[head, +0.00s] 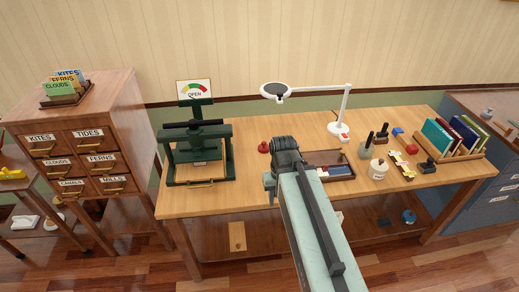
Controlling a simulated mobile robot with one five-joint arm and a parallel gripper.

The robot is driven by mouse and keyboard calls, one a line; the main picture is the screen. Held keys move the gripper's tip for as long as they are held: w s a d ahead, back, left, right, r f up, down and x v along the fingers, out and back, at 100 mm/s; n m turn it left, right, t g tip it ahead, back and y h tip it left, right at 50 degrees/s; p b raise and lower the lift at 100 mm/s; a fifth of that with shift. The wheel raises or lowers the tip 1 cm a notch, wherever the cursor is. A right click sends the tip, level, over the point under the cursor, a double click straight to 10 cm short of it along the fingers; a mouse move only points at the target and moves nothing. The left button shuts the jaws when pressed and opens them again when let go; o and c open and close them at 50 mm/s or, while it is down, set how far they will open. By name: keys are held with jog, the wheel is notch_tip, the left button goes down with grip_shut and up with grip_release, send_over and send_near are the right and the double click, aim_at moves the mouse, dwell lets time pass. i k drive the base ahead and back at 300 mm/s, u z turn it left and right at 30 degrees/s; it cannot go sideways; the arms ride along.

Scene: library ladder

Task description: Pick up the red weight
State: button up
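The red weight (263,147) is a small, dark red, knobbed piece. It stands on the wooden table (250,118), between the green press and the end of my arm. My arm reaches up over the table's front edge from the bottom of the view. Nothing is seen held.
A green press (195,150) stands left of the weight. A shallow tray (340,176) lies to the right, partly behind my arm. A white lamp (340,128), pots, blocks and a book rack (458,157) fill the table's right. A drawer cabinet (88,160) stands at left.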

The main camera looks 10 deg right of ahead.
aim_at(264, 148)
jog(key=u, duration=3.75)
jog(key=k, duration=2.4)
jog(key=z, duration=0.95)
jog(key=i, duration=0.95)
jog(key=u, duration=0.05)
